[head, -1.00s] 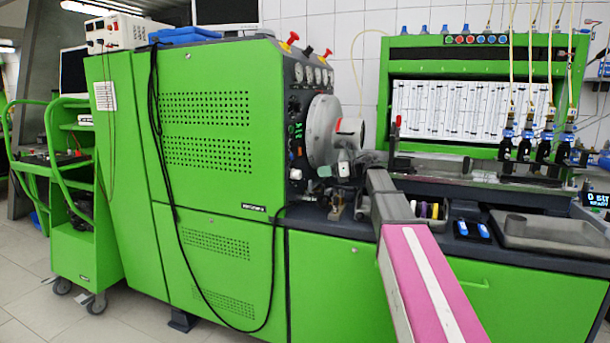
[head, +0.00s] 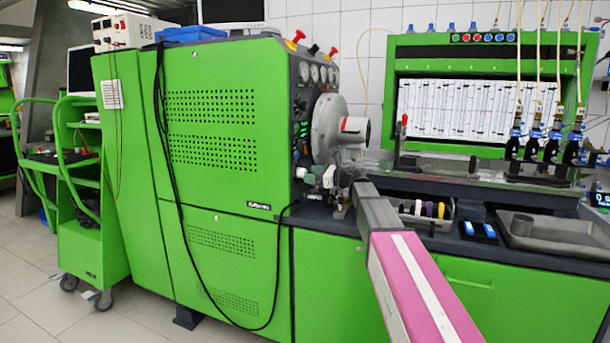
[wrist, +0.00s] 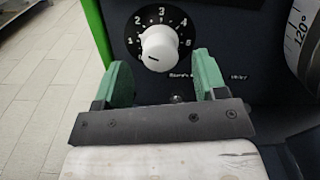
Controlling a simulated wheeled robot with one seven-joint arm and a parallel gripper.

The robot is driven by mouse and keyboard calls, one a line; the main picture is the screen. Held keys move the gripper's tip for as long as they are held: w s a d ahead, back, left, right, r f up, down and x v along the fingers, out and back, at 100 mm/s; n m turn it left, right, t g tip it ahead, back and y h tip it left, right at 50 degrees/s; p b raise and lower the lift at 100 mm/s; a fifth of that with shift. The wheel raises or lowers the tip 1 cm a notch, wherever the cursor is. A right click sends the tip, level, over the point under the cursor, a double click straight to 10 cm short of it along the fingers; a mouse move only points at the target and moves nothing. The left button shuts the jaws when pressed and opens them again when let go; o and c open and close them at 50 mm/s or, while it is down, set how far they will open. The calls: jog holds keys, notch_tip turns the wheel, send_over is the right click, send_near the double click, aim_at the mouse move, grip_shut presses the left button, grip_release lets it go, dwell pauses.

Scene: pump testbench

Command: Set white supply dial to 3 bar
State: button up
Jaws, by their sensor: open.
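The white supply dial (wrist: 160,48) is a round white knob on a dark panel in the wrist view. White numerals run in an arc around it, with 3 at the top. A short dark mark shows on the knob's lower left face, away from the 3. My gripper (wrist: 161,76) is open, with its green fingers apart, just below the knob in the picture. Nothing is between the fingers, and I cannot tell the depth gap to the knob. In the head view the gripper end is too small and crowded to make out clearly.
The green test bench (head: 235,200) fills the middle of the head view. A large grey round housing (head: 327,125) stands beside the dark control panel. Free tiled floor (head: 30,270) lies at the left.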

aim_at(302, 173)
jog(key=shift+x, duration=1.65)
jog(key=c, duration=0.9)
jog(key=shift+m, duration=2.3)
jog(key=o, duration=0.9)
jog(key=shift+d, duration=0.1)
